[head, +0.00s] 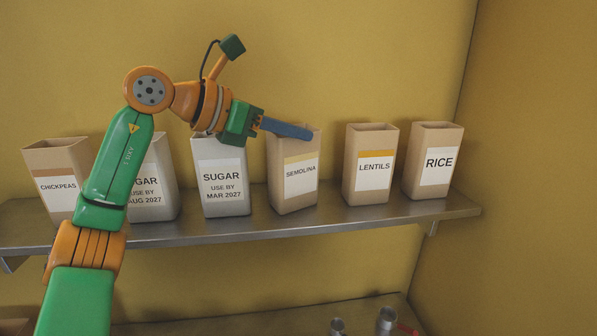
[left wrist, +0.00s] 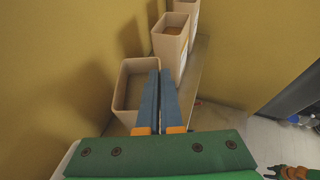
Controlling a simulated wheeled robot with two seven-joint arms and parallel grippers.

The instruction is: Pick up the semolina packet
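The semolina packet (head: 299,173) is a tan, open-topped box with a white label and a yellow band. It stands upright on the steel shelf (head: 345,223), between a sugar packet (head: 222,187) and the lentils packet (head: 371,165). My left gripper (head: 310,133) reaches in from the left, its blue fingers lying across the packet's top front edge. In the left wrist view the fingers (left wrist: 160,78) are close together over one wall of the nearest packet (left wrist: 122,92). They look shut on that wall, but they hide the contact.
The rice packet (head: 436,160) stands at the right end of the row. Another sugar packet (head: 158,180) and the chickpeas packet (head: 56,190) are at the left, partly behind my left arm. A yellow wall is close behind. Metal items (head: 386,320) sit on a lower surface.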

